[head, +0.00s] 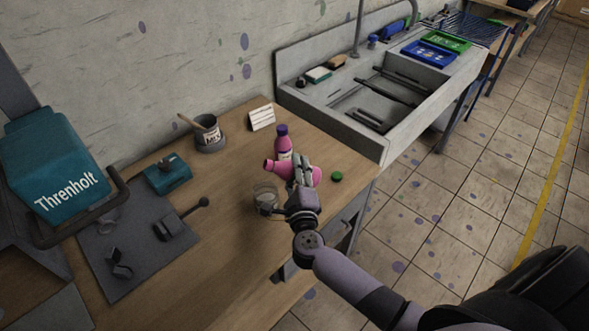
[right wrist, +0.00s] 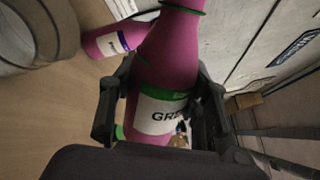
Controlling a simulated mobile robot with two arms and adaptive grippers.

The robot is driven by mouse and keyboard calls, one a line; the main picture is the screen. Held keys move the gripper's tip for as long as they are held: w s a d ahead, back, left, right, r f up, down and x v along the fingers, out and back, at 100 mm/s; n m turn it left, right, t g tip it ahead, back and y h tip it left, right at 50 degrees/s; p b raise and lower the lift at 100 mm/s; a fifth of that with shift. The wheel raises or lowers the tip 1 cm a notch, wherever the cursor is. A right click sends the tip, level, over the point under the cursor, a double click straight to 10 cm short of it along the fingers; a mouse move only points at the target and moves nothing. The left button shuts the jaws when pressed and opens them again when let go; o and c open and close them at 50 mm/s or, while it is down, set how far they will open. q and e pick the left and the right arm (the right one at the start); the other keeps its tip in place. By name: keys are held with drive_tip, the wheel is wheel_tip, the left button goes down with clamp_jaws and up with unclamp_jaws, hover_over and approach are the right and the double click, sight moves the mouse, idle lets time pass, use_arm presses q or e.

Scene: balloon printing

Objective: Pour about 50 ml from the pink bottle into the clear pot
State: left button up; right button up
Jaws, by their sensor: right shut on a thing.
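My right gripper (head: 303,172) is shut on a pink bottle (head: 278,168) with a green-banded label. The bottle is tilted to about horizontal, its open neck pointing left. In the right wrist view the fingers (right wrist: 165,112) clasp the held bottle (right wrist: 170,55) on both sides. The clear pot (head: 265,197) stands on the bench, just below the neck in the head view; its rim also shows in the right wrist view (right wrist: 62,55). I see no stream, and cannot tell the liquid level. My left gripper is not in view.
A second pink bottle with a purple cap (head: 283,138) stands behind the held one. A green cap (head: 337,176) lies to the right. A mixing cup (head: 208,137), a white card (head: 261,117) and a teal box (head: 167,175) stand farther back. A grey mat (head: 125,280) lies left.

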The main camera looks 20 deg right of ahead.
drive_tip(key=shift+d+f+n+p, duration=0.15)
drive_tip(key=shift+f+n+p, duration=0.05)
drive_tip(key=shift+n+p, duration=0.45)
idle(0.4)
drive_tip(key=shift+f+n+p, duration=0.65)
drive_tip(key=shift+n, duration=0.7)
idle(0.7)
drive_tip(key=shift+f+n+p, duration=0.2)
drive_tip(key=shift+n+p, duration=0.1)
drive_tip(key=shift+p, duration=0.05)
idle(1.3)
drive_tip(key=shift+r+m, duration=0.65)
drive_tip(key=shift+m, duration=0.65)
drive_tip(key=shift+r+m+b, duration=0.2)
drive_tip(key=shift+m+b, duration=0.25)
drive_tip(key=shift+m, duration=0.35)
drive_tip(key=shift+w+a+r+m, duration=0.1)
drive_tip(key=shift+a+r+m, duration=0.3)
drive_tip(key=shift+m, duration=0.5)
drive_tip(key=shift+d+r, duration=0.1)
